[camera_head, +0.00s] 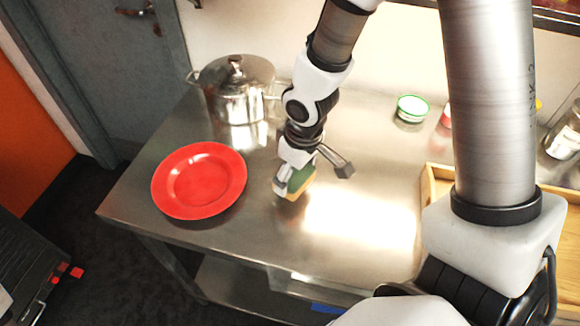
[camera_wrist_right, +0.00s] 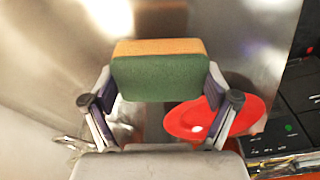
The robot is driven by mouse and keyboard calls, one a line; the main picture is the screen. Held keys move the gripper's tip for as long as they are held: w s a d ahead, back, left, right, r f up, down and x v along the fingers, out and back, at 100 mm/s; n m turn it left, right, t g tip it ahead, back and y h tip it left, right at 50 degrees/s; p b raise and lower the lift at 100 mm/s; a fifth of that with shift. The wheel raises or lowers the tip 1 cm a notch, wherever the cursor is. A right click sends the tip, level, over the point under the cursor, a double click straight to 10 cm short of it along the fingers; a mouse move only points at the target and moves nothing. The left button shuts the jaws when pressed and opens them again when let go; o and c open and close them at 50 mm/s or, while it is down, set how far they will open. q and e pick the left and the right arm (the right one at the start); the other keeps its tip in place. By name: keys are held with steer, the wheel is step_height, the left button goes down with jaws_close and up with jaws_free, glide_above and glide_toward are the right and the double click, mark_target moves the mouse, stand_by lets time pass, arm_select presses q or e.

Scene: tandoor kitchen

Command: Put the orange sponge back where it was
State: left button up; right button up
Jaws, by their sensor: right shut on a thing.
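The orange sponge (camera_head: 301,182) has an orange layer and a green layer. My right gripper (camera_head: 291,184) is shut on it, over the steel table (camera_head: 345,240), to the right of the red plate. In the right wrist view the sponge (camera_wrist_right: 160,78) sits between the two fingers of my right gripper (camera_wrist_right: 160,92), its green face towards the camera and its orange edge on top. Whether its underside touches the table I cannot tell. My left gripper is not in view.
A red plate (camera_head: 201,180) lies at the table's left. A steel pot (camera_head: 238,92) stands at the back left. The table's middle is clear.

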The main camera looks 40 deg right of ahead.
steer(key=w+d, duration=0.1)
steer(key=w, duration=0.1)
steer(key=w+d+p, duration=0.1)
steer(key=w, duration=0.1)
steer(key=w+d, duration=0.1)
steer(key=w, duration=0.1)
steer(key=shift+f+p, duration=0.15)
steer(key=shift+p, duration=0.2)
steer(key=f, duration=0.3)
steer(key=shift+w+d+f, duration=0.1)
steer(key=shift+w+f, duration=0.1)
steer(key=shift+f, duration=0.2)
steer(key=shift+w, duration=0.1)
steer(key=shift+f+b, duration=0.2)
steer(key=shift+b, duration=0.2)
steer(key=o, duration=1.1)
steer(key=shift+r, duration=0.1)
steer(key=shift+r, duration=0.1)
steer(key=shift+r, duration=0.3)
steer(key=r, duration=0.3)
steer(key=s+r+p, duration=0.1)
steer(key=r, duration=0.7)
steer(key=shift+s+d+r, duration=0.15)
steer(key=shift+s+d, duration=0.05)
steer(key=shift+s, duration=0.05)
